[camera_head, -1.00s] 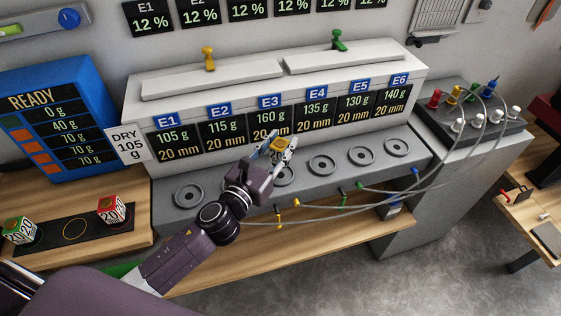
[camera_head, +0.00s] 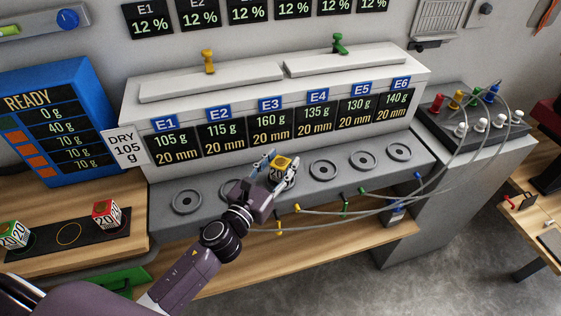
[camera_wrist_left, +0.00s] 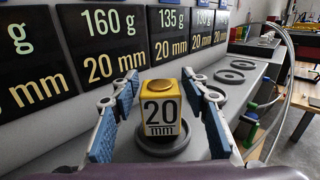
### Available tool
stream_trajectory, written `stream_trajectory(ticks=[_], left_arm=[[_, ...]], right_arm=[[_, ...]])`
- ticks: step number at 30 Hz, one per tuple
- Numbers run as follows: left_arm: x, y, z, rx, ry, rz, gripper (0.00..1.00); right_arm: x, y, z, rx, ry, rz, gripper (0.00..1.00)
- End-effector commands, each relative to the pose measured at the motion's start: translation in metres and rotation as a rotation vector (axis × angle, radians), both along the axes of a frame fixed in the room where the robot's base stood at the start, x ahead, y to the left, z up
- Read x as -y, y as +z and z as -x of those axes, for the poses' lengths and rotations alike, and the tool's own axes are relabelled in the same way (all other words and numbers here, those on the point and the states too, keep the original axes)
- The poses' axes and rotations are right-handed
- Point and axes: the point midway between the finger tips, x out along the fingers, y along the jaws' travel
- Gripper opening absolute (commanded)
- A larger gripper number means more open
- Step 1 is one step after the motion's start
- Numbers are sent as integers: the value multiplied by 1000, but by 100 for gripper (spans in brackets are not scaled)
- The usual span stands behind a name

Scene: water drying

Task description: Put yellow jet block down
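The yellow jet block (camera_head: 280,168), a cube with a white "20 mm" face and a gold round top, stands upright on the round pad under the E3 display. In the left wrist view the block (camera_wrist_left: 160,107) sits on that dark ring-shaped pad (camera_wrist_left: 151,149). My left gripper (camera_head: 279,160) is open around the block. In the left wrist view its blue-padded fingers (camera_wrist_left: 160,80) stand on either side, with a gap to the block on both sides. My right gripper is not in view.
Bare round pads lie along the grey ledge, such as those under E1 (camera_head: 187,200) and E4 (camera_head: 323,170). Grey hoses (camera_head: 400,207) run along the front right. Two 20-marked blocks, red (camera_head: 106,213) and green (camera_head: 13,234), stand on the black strip at left.

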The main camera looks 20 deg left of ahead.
Motion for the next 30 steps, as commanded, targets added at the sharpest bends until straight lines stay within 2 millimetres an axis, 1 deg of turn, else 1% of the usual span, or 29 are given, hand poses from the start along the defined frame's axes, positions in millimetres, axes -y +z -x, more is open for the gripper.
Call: stream_trajectory(ticks=[8, 12, 13, 17, 24, 27, 30], left_arm=[[0, 0, 0, 0, 0, 0, 50], [0, 6, 0, 0, 0, 0, 50], [-1, 4, 3, -1, 0, 0, 50], [-4, 0, 23, -3, -1, -1, 50], [-14, 0, 72, -4, 1, 1, 50], [-17, 1, 89, -3, 0, -1, 50], [-20, 1, 102, -2, 0, 2, 50]], right_arm=[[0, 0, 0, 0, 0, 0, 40], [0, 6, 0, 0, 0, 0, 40], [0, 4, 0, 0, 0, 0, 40], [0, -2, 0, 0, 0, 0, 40], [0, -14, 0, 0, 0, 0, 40], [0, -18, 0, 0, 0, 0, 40], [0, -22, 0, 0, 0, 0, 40]])
